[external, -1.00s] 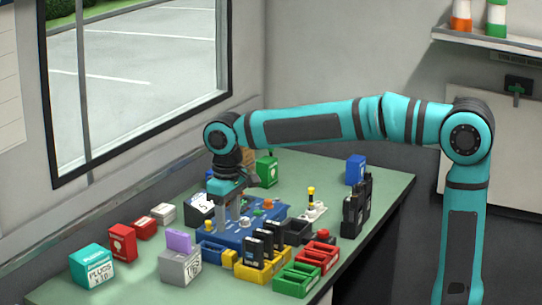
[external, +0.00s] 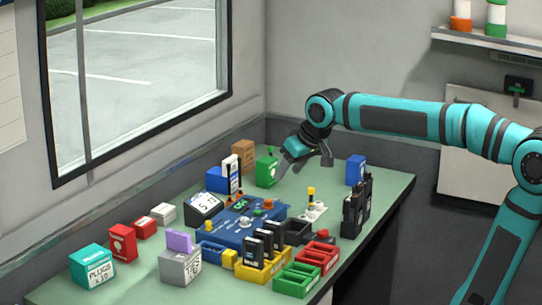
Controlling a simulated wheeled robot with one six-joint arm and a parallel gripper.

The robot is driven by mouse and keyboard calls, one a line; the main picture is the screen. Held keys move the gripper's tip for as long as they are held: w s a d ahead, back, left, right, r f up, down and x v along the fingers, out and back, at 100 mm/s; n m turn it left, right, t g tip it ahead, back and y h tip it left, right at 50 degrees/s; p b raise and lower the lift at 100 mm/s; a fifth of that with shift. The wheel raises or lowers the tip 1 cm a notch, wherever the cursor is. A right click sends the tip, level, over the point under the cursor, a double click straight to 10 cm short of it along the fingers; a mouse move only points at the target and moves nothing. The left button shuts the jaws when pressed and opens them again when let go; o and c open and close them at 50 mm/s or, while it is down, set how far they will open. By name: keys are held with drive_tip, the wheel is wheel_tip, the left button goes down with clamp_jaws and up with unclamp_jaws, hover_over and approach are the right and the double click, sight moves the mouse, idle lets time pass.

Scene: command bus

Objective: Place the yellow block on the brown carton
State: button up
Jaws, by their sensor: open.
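The brown carton (external: 243,152) stands at the far back of the table, partly hidden behind white and blue items. My gripper (external: 281,168) is open, tilted, and beside the right side of the green box, above the back of the table. I cannot tell whether its fingers touch that box. No yellow block shows in my gripper.
The green box (external: 265,172) stands just right of the carton. A blue control panel (external: 235,232) with upright sticks fills the middle. Dark radios (external: 352,215) and a blue box (external: 356,168) stand at the right. The table's right back area is mostly clear.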

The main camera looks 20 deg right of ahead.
drive_tip(key=s+d+r+m+t+h, duration=0.1)
drive_tip(key=s+d+r+m+t, duration=0.1)
drive_tip(key=d, duration=0.7)
drive_tip(key=s+d+r+m+t+h, duration=0.1)
drive_tip(key=s+d+r+t, duration=0.3)
drive_tip(key=d, duration=0.5)
drive_tip(key=s+d+r+m+t+h, duration=0.1)
drive_tip(key=s+d+r+m+t, duration=0.1)
drive_tip(key=d, duration=0.7)
drive_tip(key=s+r+t, duration=0.1)
drive_tip(key=s+t, duration=0.1)
drive_tip(key=t, duration=0.1)
drive_tip(key=shift+r+m+t, duration=0.25)
drive_tip(key=shift+m+t, duration=0.05)
drive_tip(key=shift+t, duration=0.1)
drive_tip(key=shift+o, duration=0.4)
drive_tip(key=shift+s+d+r, duration=0.1)
drive_tip(key=shift+s+d, duration=0.2)
drive_tip(key=shift+d, duration=0.05)
